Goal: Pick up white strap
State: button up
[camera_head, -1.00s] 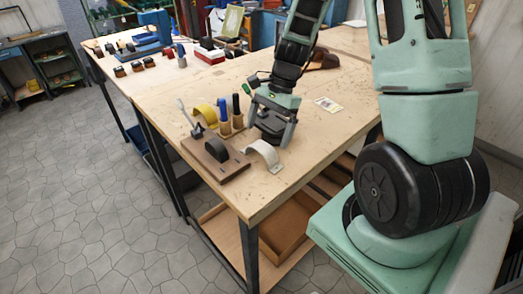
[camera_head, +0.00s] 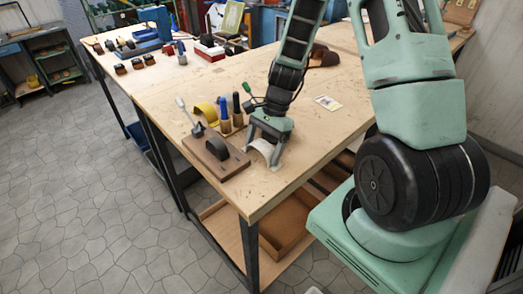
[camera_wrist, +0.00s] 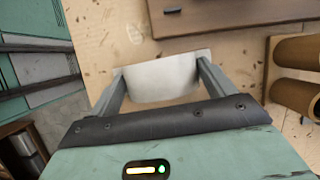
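The white strap (camera_head: 264,148) is a curved, arched band standing near the front edge of the wooden table. My gripper (camera_head: 264,152) is lowered over it, pointing down, with its fingers spread to either side of the strap. In the wrist view the strap (camera_wrist: 160,80) lies between the two fingertips of my gripper (camera_wrist: 160,68). The fingers are wide apart and close to the strap's sides; whether they touch it cannot be told. Part of the strap is hidden behind the gripper in the head view.
A brown wooden block (camera_head: 232,165) with a dark arched piece (camera_head: 216,149) stands just left of the strap. Behind are a yellow strap (camera_head: 206,112) and blue- and black-handled tools (camera_head: 224,112). A small card (camera_head: 327,103) lies to the right, with clear tabletop around it.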

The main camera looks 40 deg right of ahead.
aim_at(263, 143)
jog(key=shift+r, duration=0.1)
dwell(0.3)
notch_tip(263, 143, up, 9)
jog(key=shift+f+b, duration=0.1)
jog(key=shift+b, duration=0.4)
jog(key=shift+r, duration=0.55)
